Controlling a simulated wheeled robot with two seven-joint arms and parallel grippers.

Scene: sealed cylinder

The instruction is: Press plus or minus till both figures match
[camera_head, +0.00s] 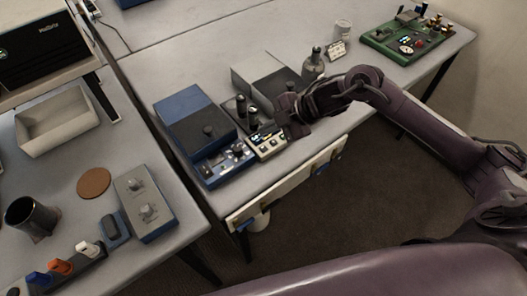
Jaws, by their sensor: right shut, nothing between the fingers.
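A small beige panel with a dark display strip and several buttons (270,145) stands near the front edge of the table. Its figures and button signs are too small to read. My right gripper (284,121) is shut and empty. It reaches in from the right, just above and beside the panel's right end. I cannot tell whether it touches a button. My left gripper is not in view.
A blue-lidded box with a control front (198,126) stands left of the panel. A green board (385,45) is at the far right. A side table holds a tray (57,145) and a dark mug (33,219).

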